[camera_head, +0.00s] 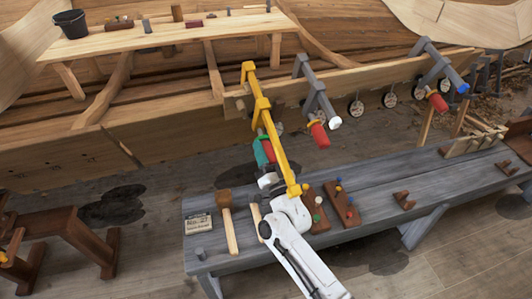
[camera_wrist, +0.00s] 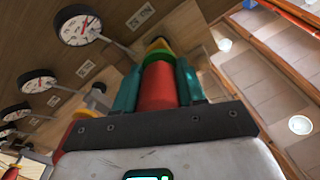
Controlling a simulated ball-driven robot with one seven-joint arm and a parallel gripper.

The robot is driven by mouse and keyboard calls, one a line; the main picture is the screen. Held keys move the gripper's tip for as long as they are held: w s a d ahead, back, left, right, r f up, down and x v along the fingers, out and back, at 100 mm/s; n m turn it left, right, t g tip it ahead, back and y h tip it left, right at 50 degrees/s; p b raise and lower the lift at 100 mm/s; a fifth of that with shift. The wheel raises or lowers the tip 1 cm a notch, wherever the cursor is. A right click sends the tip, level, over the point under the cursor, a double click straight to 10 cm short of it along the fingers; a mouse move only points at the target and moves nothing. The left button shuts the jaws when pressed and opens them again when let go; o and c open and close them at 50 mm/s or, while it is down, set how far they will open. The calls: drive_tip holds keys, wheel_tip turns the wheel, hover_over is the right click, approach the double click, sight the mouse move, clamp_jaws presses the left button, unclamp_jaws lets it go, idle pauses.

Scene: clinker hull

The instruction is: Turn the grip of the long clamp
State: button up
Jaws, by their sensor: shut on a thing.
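The long clamp (camera_head: 262,106) is yellow and hangs on the edge of the hull plank (camera_head: 350,79), its long bar slanting down toward the bench. Its red grip (camera_wrist: 158,88) is in the middle of the wrist view, with green and yellow parts beyond it. My gripper (camera_wrist: 157,80) has one teal finger on each side of the red grip and is shut on it. In the head view my gripper (camera_head: 265,153) is partly hidden behind the yellow bar.
Two grey clamps (camera_head: 316,92) (camera_head: 432,65) with red grips sit farther right on the plank. Round dials (camera_head: 356,108) line it. A grey bench (camera_head: 390,178) below carries a mallet (camera_head: 226,212) and peg boards. A black bucket (camera_head: 71,24) stands on the upper shelf.

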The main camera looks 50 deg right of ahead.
drive_tip(key=shift+m+b, duration=0.5)
drive_tip(key=shift+m, duration=0.4)
drive_tip(key=o, duration=1.1)
drive_tip(key=shift+c, duration=0.2)
drive_tip(key=b+v, duration=0.1)
drive_tip(key=v, duration=0.9)
drive_tip(key=shift+s, duration=0.35)
drive_tip(key=shift+a+f, duration=0.15)
